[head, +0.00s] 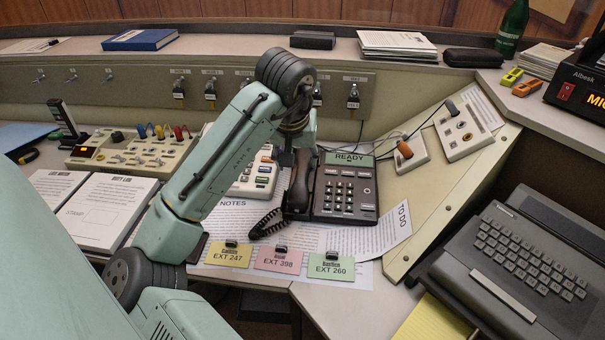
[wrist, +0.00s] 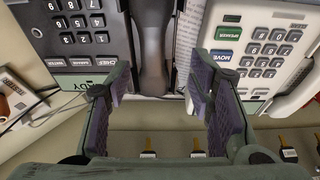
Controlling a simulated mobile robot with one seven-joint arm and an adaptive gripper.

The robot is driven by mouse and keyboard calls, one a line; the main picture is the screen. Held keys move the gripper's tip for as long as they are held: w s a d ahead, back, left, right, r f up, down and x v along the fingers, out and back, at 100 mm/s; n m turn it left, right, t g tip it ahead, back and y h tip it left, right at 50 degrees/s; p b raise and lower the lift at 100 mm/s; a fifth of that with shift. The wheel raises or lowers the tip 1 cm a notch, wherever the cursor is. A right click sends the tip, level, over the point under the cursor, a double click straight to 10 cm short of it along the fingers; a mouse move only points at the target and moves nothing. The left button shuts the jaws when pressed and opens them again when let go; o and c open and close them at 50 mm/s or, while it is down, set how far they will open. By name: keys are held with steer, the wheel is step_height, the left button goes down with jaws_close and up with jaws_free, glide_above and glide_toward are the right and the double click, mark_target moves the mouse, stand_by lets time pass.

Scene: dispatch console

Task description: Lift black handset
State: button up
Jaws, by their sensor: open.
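The black handset (head: 301,188) rests on the left side of the dark desk phone (head: 345,190), its coiled cord hanging to the lower left. In the wrist view the handset (wrist: 152,40) runs down from the top edge, in line with the gap between my fingers. My gripper (head: 297,155) is at the far end of the handset, partly hidden by my wrist in the head view. In the wrist view my gripper (wrist: 158,85) is open, with a purple-padded finger on each side and clear space beside the handset. I cannot tell its exact height above the handset.
A white keypad phone (head: 255,172) stands just left of the dark phone and close to my finger. Colored EXT cards (head: 278,261) lie in front. A sloped panel (head: 462,185) rises at right, with a keyboard terminal (head: 525,262) beyond. Keys hang on the back panel (head: 352,98).

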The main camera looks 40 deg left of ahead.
mark_target(302, 171)
steer(key=shift+d+p+x, duration=0.2)
steer(key=shift+p+x, duration=0.15)
steer(key=shift+x, duration=1)
steer(key=shift+d+p+x, duration=0.2)
steer(key=shift+p+x, duration=0.15)
steer(key=shift+x, duration=1.05)
steer(key=shift+w, duration=0.15)
steer(key=shift+c, duration=0.5)
jaws_close()
